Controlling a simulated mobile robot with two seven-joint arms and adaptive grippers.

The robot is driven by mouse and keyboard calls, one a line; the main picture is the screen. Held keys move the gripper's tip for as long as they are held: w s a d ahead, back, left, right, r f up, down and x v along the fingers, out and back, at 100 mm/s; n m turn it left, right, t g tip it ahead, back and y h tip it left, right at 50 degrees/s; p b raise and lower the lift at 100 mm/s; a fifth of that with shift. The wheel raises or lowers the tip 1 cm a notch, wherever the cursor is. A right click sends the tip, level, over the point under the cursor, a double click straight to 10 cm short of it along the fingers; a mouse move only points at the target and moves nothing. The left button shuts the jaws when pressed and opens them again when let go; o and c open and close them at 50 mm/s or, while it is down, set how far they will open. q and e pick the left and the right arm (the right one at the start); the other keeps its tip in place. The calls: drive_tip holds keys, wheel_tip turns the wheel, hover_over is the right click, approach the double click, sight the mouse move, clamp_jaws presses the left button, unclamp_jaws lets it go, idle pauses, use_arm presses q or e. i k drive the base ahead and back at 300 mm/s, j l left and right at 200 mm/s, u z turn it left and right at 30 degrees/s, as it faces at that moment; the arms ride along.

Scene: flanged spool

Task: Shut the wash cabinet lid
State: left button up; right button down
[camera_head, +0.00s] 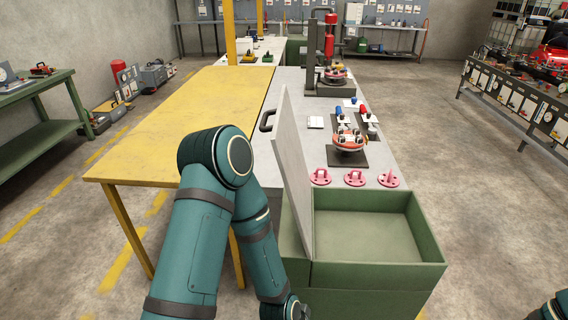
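The wash cabinet (375,274) is a green open-topped box at the near end of the grey bench. Its grey lid (294,165) stands nearly upright along the box's left side, leaning a little to the left, so the lid is open. A dark handle (267,121) sticks out from the lid's left face. The inside of the cabinet looks empty. My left arm bends at the elbow just left of the lid and runs down out of the bottom edge; its gripper is out of view. Only a bit of my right arm shows at the bottom right corner, without its gripper.
A yellow table (150,125) stands left of the grey bench (295,82). Pink flanged parts (354,178) and an orange spool-like part on a dark plate (347,142) lie behind the cabinet. Floor right of the cabinet is clear.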

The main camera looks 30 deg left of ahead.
sight(285, 140)
drive_tip(key=j+z, duration=0.2)
drive_tip(key=j, duration=1.7)
drive_tip(key=i+z, duration=0.05)
